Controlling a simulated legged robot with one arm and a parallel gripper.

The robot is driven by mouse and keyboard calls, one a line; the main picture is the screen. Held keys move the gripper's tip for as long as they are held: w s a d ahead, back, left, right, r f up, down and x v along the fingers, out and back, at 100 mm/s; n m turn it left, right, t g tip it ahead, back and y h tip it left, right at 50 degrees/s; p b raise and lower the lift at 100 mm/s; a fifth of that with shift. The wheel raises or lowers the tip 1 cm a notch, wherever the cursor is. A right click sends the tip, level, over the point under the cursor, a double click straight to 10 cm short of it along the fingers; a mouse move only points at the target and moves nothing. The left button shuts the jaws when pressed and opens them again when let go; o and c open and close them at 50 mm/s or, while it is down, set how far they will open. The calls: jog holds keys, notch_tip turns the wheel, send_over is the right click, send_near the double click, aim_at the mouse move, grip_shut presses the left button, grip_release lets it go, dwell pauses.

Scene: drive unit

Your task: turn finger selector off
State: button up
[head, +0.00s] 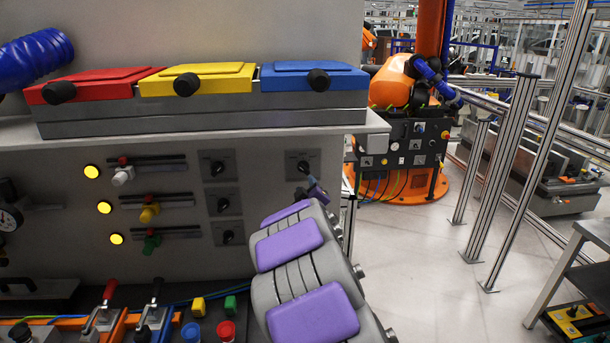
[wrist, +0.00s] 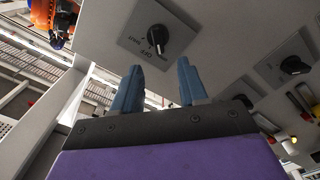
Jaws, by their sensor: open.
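A black rotary selector knob (wrist: 157,38) on a grey square plate is just ahead of my fingertips in the wrist view; I take it as the finger selector. Its plate has printed labels, one seeming to read OFF; the knob's exact setting is hard to tell. Contact cannot be seen.
Several similar knobs (head: 217,168) are in a column to the left, beside sliders with yellow lamps (head: 91,171). A ledge with red, yellow and blue boxes (head: 315,77) juts out above. Open floor (head: 430,250) is to the right, with metal posts beyond.

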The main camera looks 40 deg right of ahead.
aim_at(307, 172)
jog(key=x, duration=0.3)
jog(key=d+x, duration=0.1)
jog(key=x, duration=0.4)
jog(key=shift+s+d+f, duration=0.15)
jog(key=shift+d+f, duration=0.15)
jog(key=shift+d, duration=0.05)
jog(key=shift+w, duration=0.25)
jog(key=shift+w+a+r, duration=0.35)
jog(key=shift+w+a, duration=0.2)
jog(key=shift+w, duration=0.05)
jog(key=shift+d+f, duration=0.15)
jog(key=shift+d, duration=0.4)
jog(key=shift+c, duration=0.2)
jog(key=shift+d+f, duration=0.1)
jog(key=shift+d, duration=0.25)
jog(key=c, duration=0.3)
jog(key=shift+a, duration=0.45)
grip_shut()
